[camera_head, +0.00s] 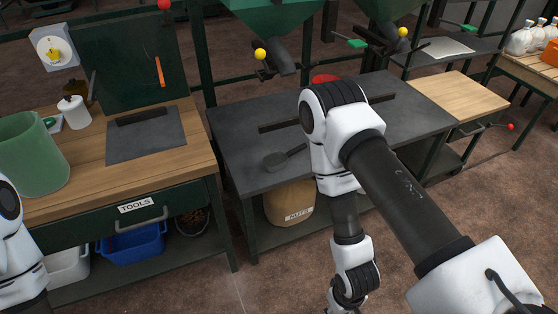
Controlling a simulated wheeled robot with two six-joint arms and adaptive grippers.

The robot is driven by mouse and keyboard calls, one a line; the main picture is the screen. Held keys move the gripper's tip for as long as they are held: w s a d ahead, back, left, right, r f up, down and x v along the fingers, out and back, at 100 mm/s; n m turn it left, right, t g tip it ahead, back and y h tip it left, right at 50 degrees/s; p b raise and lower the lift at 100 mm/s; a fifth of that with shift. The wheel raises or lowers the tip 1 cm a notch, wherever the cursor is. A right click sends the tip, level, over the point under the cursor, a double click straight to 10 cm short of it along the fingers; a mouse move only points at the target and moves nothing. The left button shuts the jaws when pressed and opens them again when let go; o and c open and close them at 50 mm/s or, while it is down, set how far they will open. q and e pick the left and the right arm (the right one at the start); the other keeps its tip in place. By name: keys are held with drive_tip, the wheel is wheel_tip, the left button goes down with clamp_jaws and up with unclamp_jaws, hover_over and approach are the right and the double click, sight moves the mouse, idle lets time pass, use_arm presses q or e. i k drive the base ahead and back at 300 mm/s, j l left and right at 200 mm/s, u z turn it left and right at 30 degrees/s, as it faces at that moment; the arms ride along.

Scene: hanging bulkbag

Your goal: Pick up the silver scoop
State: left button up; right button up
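A grey scoop (284,158) lies on the dark grey work table (240,130), near its front edge. Its rounded bowl is to the left and its handle points up to the right, towards my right arm. It looks dull grey rather than bright silver. My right arm comes in from the lower right, bends over the table and hangs down in front of it; its gripper is out of frame below. Only a part of my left arm shows at the lower left edge, and its gripper is out of frame.
A dark bar (282,126) lies behind the scoop, partly hidden by my arm. A red item (326,79) is further back. Green hoppers (270,18) hang above. A paper bag (290,204) stands below the table. The left wooden bench (85,166) holds a green container (33,154).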

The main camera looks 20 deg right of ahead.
sight(274, 162)
drive_tip(key=u, duration=1.25)
drive_tip(key=z, duration=2)
drive_tip(key=i+l+z, duration=0.3)
drive_tip(key=i+l, duration=1)
